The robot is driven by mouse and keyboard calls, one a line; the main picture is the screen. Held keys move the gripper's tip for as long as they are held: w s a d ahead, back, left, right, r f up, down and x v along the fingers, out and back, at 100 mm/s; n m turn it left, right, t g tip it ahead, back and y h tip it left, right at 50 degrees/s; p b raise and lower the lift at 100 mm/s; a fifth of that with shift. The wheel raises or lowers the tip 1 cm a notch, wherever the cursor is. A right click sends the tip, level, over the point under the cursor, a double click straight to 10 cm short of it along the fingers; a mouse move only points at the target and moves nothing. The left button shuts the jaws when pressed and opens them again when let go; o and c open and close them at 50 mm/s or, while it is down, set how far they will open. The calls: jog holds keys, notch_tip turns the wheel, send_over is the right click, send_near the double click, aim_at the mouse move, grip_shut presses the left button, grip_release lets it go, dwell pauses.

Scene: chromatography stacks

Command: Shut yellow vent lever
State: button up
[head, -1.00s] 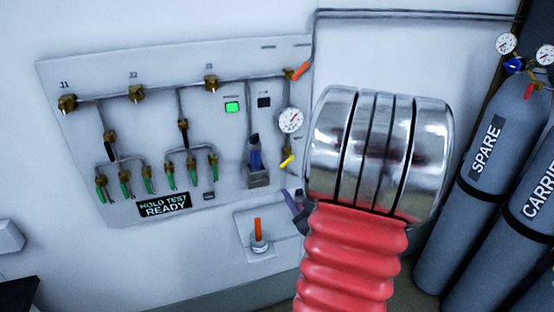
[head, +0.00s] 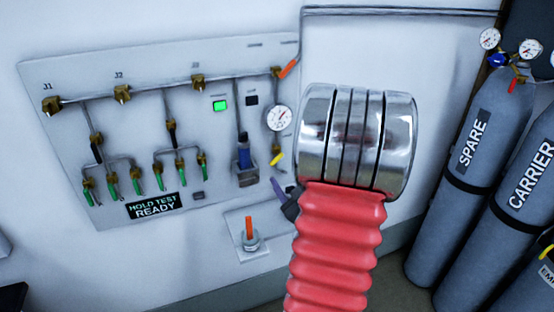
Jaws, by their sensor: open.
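The yellow vent lever (head: 277,158) is a short bar below the round gauge at the right side of the wall panel. It slants, its upper end to the right, and nothing touches it. My gripper (head: 283,196) is mostly hidden behind my arm's shiny metal joint and red bellows. Only a dark and purple part of it shows, just below and right of the lever in the picture and apart from it. I see nothing held, but the jaws themselves are hidden.
An orange lever (head: 287,67) is at the panel's upper right and another orange handle (head: 249,228) stands on a small plate below. A white gauge (head: 279,118) sits above the yellow lever. Green-handled valves (head: 137,180) are left. Grey cylinders (head: 468,180) stand right.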

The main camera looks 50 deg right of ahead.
aim_at(277, 160)
jog(key=x, duration=0.9)
jog(key=shift+w, duration=0.1)
jog(key=shift+c, duration=0.2)
